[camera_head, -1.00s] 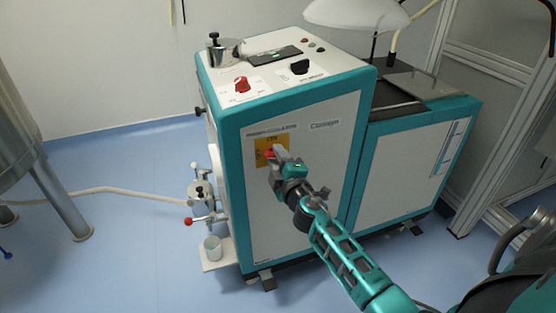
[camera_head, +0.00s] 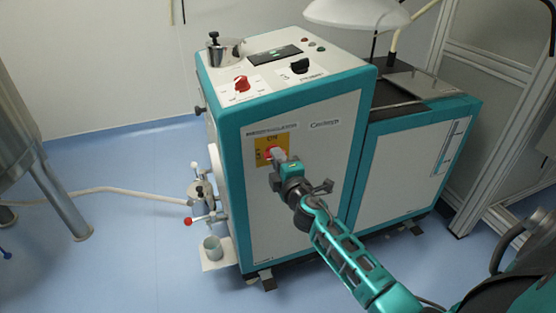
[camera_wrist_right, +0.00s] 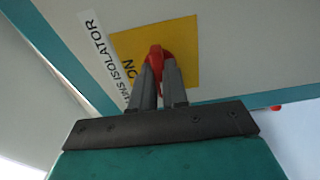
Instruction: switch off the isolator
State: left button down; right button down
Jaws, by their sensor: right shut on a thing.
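The isolator is a red rotary handle (camera_wrist_right: 156,54) on a yellow plate (camera_wrist_right: 184,42) on the front panel of the machine. In the right wrist view the words "ISOLATOR" and "ON" show beside it. My right gripper (camera_head: 278,156) is at the plate, and its two fingers (camera_wrist_right: 159,80) are shut on the red handle. In the head view the gripper hides much of the handle, and a bit of red (camera_head: 270,152) shows by the fingertips. The handle's exact angle is hard to tell. My left gripper is not in view.
The teal and white machine (camera_head: 240,180) has a red knob (camera_head: 241,83) and a black knob (camera_head: 300,66) on top. A valve with red-tipped levers (camera_head: 200,205) and a cup (camera_head: 213,248) are at its left side. A white lamp shade (camera_head: 356,12) hangs above.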

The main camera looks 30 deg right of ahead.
jog(key=shift+n, duration=0.3)
jog(key=c, duration=1.1)
grip_release()
jog(key=shift+c, duration=0.2)
jog(key=shift+s, duration=0.1)
jog(key=v, duration=1.2)
jog(key=shift+s+a, duration=0.15)
jog(key=shift+s, duration=0.2)
